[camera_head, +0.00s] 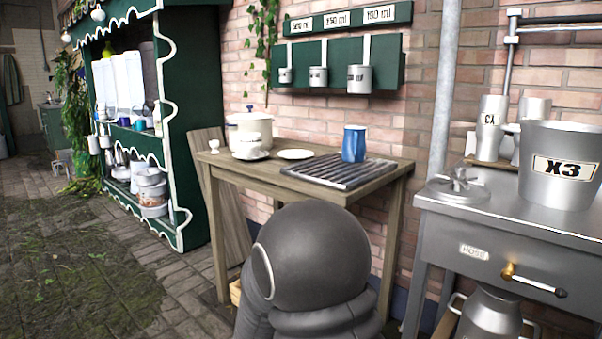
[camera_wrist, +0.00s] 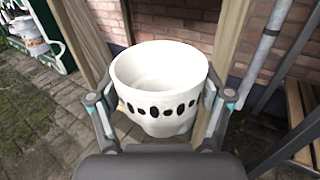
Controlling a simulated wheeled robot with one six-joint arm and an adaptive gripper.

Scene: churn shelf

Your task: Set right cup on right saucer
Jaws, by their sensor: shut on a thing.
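A white cup (camera_wrist: 160,88) with a row of dark oval marks is upright between the fingers of my gripper (camera_wrist: 165,106) in the wrist view. The fingers are shut on its two sides, and its inside looks empty. The head view does not show this cup or the gripper; my arm fills the lower middle there. On the wooden table (camera_head: 228,169) in the head view, a bare white saucer (camera_head: 296,154) lies to the right of another white cup (camera_head: 251,153), which seems to sit on its own saucer.
A blue mug (camera_head: 354,142) stands on a slatted metal rack (camera_head: 338,171) right of the bare saucer. A lidded white pot (camera_head: 249,127) stands behind the left cup. A metal bench (camera_head: 480,225) with a large bucket (camera_head: 560,165) is at the right.

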